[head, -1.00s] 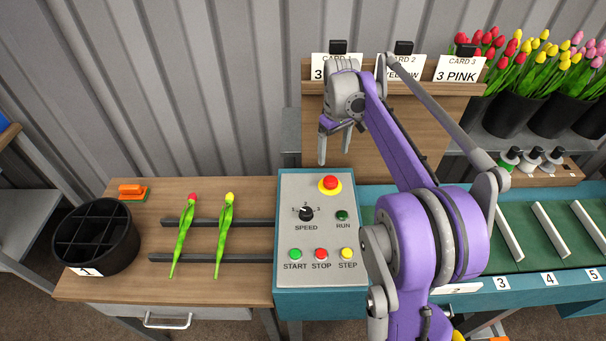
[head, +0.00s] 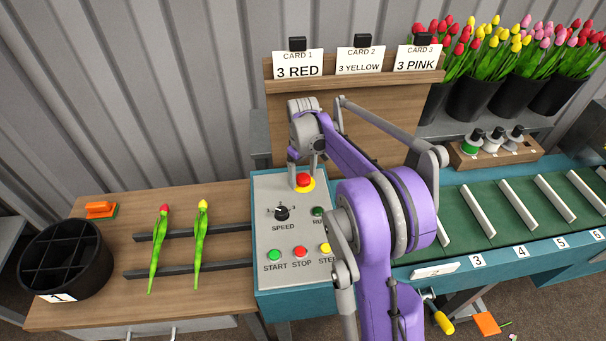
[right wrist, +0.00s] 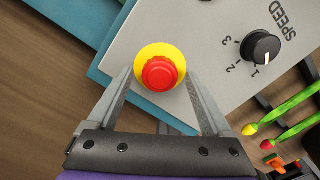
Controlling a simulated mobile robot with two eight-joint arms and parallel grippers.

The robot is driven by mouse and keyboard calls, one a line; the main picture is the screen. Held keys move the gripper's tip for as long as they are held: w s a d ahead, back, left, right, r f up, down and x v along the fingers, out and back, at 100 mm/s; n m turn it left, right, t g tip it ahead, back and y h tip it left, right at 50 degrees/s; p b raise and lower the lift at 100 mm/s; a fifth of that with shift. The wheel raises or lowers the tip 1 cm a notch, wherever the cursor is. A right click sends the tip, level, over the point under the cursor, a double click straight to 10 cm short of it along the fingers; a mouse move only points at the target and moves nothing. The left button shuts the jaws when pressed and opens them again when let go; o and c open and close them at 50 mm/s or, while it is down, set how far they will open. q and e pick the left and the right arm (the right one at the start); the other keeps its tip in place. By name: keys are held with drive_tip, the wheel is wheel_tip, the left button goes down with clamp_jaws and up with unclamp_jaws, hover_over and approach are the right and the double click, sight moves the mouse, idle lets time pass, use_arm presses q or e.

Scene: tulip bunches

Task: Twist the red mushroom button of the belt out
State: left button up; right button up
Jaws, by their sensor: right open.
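The red mushroom button (head: 304,180) sits on a yellow round base at the top right of the grey control panel (head: 262,196). In the right wrist view the red button (right wrist: 160,73) and its yellow ring show whole, between and just beyond my fingers. My right gripper (head: 304,172) is open around the button's position, one finger on each side; in the right wrist view the gripper (right wrist: 160,85) shows a clear gap between each finger and the red cap. Whether the fingertips are at the cap's height cannot be told. My left gripper is not in view.
The panel also has a speed knob (head: 281,213), a RUN lamp, and START (head: 275,255), STOP and STEP buttons. Two tulips (head: 160,245) lie on dark rails to the left, by a black divided bucket (head: 66,262). A card board (head: 360,110) stands behind.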

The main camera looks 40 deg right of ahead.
clamp_jaws()
idle(0.3)
drive_tip(key=shift+m, duration=0.4)
drive_tip(key=m, duration=0.3)
drive_tip(key=shift+b, duration=0.3)
drive_tip(key=shift+m, duration=2.1)
